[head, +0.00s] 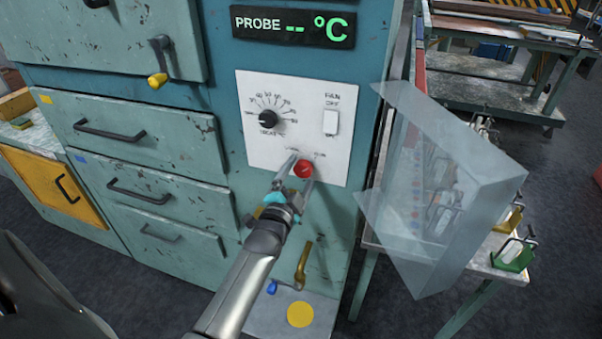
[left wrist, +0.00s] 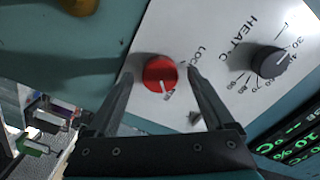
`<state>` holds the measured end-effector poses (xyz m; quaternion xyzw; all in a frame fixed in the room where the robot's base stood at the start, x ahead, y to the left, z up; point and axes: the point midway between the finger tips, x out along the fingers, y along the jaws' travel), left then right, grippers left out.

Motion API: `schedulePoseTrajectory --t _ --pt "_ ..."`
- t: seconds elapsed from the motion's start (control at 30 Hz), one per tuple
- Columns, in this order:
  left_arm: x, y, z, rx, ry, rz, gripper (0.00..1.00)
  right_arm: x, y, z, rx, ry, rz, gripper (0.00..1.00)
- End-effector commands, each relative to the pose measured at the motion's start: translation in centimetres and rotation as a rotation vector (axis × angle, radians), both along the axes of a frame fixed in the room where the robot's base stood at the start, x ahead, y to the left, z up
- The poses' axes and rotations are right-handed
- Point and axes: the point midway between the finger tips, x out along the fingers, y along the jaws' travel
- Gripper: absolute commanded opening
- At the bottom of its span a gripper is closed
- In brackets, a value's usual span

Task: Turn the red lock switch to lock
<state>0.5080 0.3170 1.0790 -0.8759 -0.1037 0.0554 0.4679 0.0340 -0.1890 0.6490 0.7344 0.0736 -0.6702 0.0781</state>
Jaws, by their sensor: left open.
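The red lock switch (head: 303,169) is a round knob low on the white control panel (head: 254,156). It also shows in the left wrist view (left wrist: 160,74), where its white pointer line faces a small, hard-to-read label below it. The word LOCK is printed to its right there. My left gripper (head: 302,162) is open at the panel, with one finger on each side of the knob. In the left wrist view its fingertips (left wrist: 161,67) flank the knob with visible gaps; I cannot tell how deep they reach. My right gripper is not in view.
A black heat dial (head: 267,119) and a white fan switch (head: 331,122) sit above the knob. A clear open guard (head: 455,205) sticks out right of the cabinet. A brass lever (head: 303,267) is below. A display (head: 293,25) is above.

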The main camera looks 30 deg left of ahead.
Motion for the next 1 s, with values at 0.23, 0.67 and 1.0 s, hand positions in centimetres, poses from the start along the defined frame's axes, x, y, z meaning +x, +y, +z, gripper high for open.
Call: schedulePoseTrajectory --t 0.23,0.67,1.0 --pt "1.22 0.3 -0.01 0.002 0.0 0.0 0.86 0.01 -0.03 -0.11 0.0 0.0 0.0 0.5" --pt "1.24 0.3 0.01 0.001 0.0 0.0 0.67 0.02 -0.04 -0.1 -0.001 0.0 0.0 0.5" --pt "1.23 0.3 0.0 0.001 0.0 0.0 0.29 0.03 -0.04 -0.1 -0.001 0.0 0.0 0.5"
